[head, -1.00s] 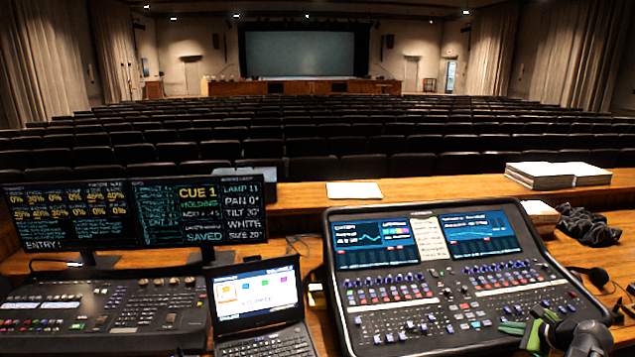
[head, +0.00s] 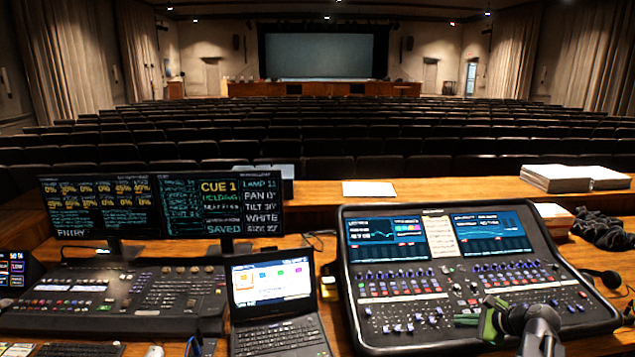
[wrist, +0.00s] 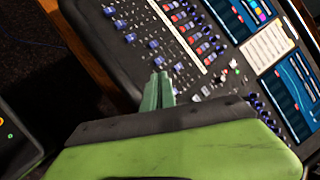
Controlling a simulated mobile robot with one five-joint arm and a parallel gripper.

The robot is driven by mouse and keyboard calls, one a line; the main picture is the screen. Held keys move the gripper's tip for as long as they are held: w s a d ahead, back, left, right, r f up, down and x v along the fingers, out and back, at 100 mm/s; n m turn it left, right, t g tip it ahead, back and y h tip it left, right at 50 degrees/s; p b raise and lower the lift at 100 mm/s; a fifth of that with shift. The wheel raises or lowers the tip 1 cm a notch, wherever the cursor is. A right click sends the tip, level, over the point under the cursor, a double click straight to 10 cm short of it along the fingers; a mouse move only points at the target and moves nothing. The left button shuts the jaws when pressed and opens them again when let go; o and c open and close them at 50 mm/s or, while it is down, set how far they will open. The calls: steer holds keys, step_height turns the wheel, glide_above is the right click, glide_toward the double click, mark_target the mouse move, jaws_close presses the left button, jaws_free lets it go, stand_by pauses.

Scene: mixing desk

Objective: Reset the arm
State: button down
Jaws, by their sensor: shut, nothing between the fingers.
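My gripper (head: 477,320) is at the lower right of the head view, above the front right part of the sound mixing desk (head: 395,340). Its green fingers point left in that view. In the wrist view, the gripper (wrist: 158,88) has its two green fingers together, with nothing between them. The mixing desk's faders and knobs (wrist: 150,45) lie beyond the fingertips. I cannot tell whether the fingers touch the desk.
An open laptop (head: 275,335) and a lighting console (head: 110,300) with two monitors (head: 160,207) stand to the left. Paper stacks (head: 575,178), a black cloth (head: 603,230) and a headset (head: 605,279) lie at the right. Rows of seats fill the hall beyond.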

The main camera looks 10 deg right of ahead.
mark_target(358, 336)
steer(key=w+a+n, duration=0.1)
steer(key=a, duration=0.5)
steer(key=w+a+f+n+g+y, duration=0.1)
steer(key=w+a+n, duration=0.1)
steer(key=a, duration=0.4)
steer(key=w+a+f+n+g, duration=0.1)
steer(key=a, duration=0.5)
steer(key=shift+w+a+y, duration=0.15)
steer(key=shift+w+y, duration=0.25)
steer(key=a+n+g, duration=0.1)
steer(key=a, duration=0.2)
steer(key=a+f+n+g, duration=0.1)
steer(key=a+n, duration=0.1)
steer(key=a, duration=0.2)
steer(key=s+a+f+n, duration=0.1)
steer(key=a, duration=0.3)
steer(key=shift+a+f+n+g, duration=0.2)
steer(key=shift+n+g, duration=0.1)
steer(key=shift+g, duration=0.1)
steer(key=s+a+f+n+g+h, duration=0.25)
steer(key=s+a+n, duration=0.35)
steer(key=a, duration=0.4)
steer(key=s+d+f+n+g+h, duration=0.2)
steer(key=s+d+n+h, duration=0.1)
steer(key=n, duration=0.5)
steer(key=s+d, duration=0.1)
steer(key=d, duration=0.1)
steer(key=shift+s+d, duration=0.2)
steer(key=shift+d, duration=0.15)
